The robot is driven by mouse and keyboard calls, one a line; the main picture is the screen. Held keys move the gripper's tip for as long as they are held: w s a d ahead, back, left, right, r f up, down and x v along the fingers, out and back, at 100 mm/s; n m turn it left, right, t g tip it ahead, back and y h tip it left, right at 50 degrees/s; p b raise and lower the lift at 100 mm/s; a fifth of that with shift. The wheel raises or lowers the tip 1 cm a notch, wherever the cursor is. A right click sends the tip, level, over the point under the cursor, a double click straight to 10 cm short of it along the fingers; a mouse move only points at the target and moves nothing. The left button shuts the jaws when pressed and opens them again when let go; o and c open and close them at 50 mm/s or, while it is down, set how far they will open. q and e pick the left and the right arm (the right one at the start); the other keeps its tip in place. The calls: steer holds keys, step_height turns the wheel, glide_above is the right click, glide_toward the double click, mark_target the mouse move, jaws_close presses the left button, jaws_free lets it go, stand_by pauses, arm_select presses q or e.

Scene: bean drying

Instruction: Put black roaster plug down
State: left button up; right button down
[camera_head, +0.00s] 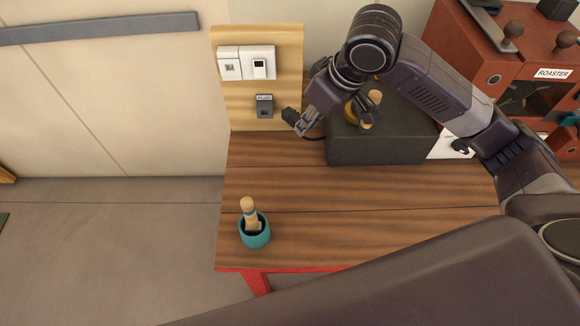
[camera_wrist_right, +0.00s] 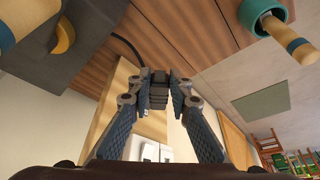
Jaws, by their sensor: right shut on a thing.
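My right gripper (camera_head: 293,121) is shut on the black roaster plug (camera_head: 289,115), just right of the wooden socket board and above the table (camera_head: 290,185). In the right wrist view the plug (camera_wrist_right: 158,90) sits between the two fingertips. A black cable (camera_wrist_right: 127,48) shows behind the plug there and also appears in the head view (camera_head: 315,137). A dark grey labelled socket (camera_head: 264,106) is on the board (camera_head: 288,60), left of the plug and apart from it. My left gripper is not in view.
Two white sockets (camera_head: 246,63) sit higher on the board. A dark box (camera_head: 375,148) stands right of the gripper, under my arm. A red roaster (camera_head: 445,40) is at the right. A teal cup (camera_head: 255,238) holding a wooden-handled brush stands at the front left. The table between is clear.

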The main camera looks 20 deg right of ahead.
steer(key=b, duration=0.1)
glide_above(301, 174)
steer(key=s, duration=0.1)
steer(key=f, duration=1.6)
steer(key=shift+s+d+f, duration=0.15)
steer(key=shift+d+f, duration=0.2)
steer(key=shift+f, duration=0.3)
steer(key=shift+f, duration=0.25)
steer(key=shift+f, duration=0.35)
steer(key=c, duration=1.8)
jaws_free()
steer(key=shift+o, duration=0.2)
steer(key=shift+r, duration=0.25)
steer(key=v, duration=1.2)
steer(key=shift+r+p, duration=0.4)
steer(key=shift+p, duration=0.05)
